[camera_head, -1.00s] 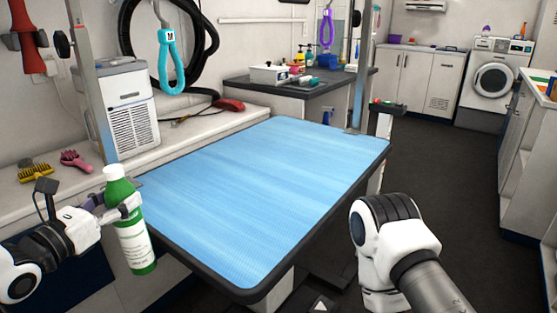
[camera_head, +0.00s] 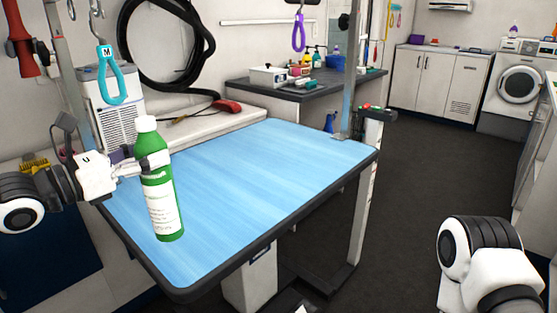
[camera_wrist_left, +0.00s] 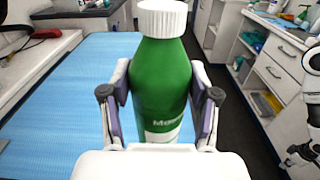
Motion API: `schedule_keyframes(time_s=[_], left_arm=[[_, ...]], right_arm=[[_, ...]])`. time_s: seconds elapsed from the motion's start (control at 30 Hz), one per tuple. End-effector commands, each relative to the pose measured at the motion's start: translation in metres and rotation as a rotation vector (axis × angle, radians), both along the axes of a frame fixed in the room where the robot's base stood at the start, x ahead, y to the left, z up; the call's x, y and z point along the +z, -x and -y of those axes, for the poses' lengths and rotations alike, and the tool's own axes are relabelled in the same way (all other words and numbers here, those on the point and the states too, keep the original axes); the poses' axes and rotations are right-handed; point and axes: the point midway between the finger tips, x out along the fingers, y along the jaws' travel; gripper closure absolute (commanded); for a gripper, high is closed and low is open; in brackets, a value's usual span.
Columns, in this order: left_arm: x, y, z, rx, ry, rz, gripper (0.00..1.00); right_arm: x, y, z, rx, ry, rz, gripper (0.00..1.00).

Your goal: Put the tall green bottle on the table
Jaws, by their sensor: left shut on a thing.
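The tall green bottle (camera_head: 160,185) has a white cap and a white label. It is upright in the head view, in front of the left part of the blue-topped table (camera_head: 255,180). My left gripper (camera_head: 150,165) is shut on its upper body, and the wrist view shows both fingers on either side of the green bottle (camera_wrist_left: 162,85). The bottle's base overlaps the blue top in the picture; whether it touches the surface I cannot tell. My right arm shows at the lower right, but its gripper is out of view.
The table's blue top is bare. A dark counter (camera_head: 310,85) with bottles and a white box stands behind it. A blue loop (camera_head: 110,75) hangs at the left, near a white ventilated unit (camera_head: 115,120). A post (camera_head: 360,195) stands at the table's right end. Dark floor lies open to the right.

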Motion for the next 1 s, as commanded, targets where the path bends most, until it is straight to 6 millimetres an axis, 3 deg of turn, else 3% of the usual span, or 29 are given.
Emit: schedule_keyframes(time_s=[0.17, 0.3, 0.4, 0.47, 0.7, 0.97, 1.0], left_arm=[[-0.01, -0.008, 0.001, 0.003, -0.005, 0.004, 1.0], [-0.019, -0.026, 0.009, 0.002, -0.01, 0.007, 1.0], [-0.022, -0.051, 0.018, 0.002, -0.012, 0.006, 1.0], [-0.009, -0.069, 0.024, 0.001, -0.008, -0.001, 1.0], [-0.013, -0.125, 0.045, -0.001, -0.003, 0.001, 1.0], [-0.015, -0.153, 0.055, -0.001, -0.001, 0.001, 1.0], [-0.026, -0.152, 0.054, -0.001, 0.002, -0.003, 1.0]], right_arm=[[-0.024, 0.0, -0.001, 0.003, 0.0, 0.001, 1.0], [-0.068, 0.0, -0.001, 0.002, 0.0, 0.0, 1.0], [-0.097, 0.0, -0.001, 0.002, 0.0, 0.0, 1.0], [-0.083, 0.001, -0.001, 0.002, 0.0, -0.002, 1.0], [-0.079, 0.0, -0.001, 0.002, 0.0, 0.001, 1.0], [-0.078, 0.0, -0.001, 0.002, 0.0, 0.0, 1.0], [-0.084, 0.0, -0.001, 0.002, 0.0, 0.001, 1.0]])
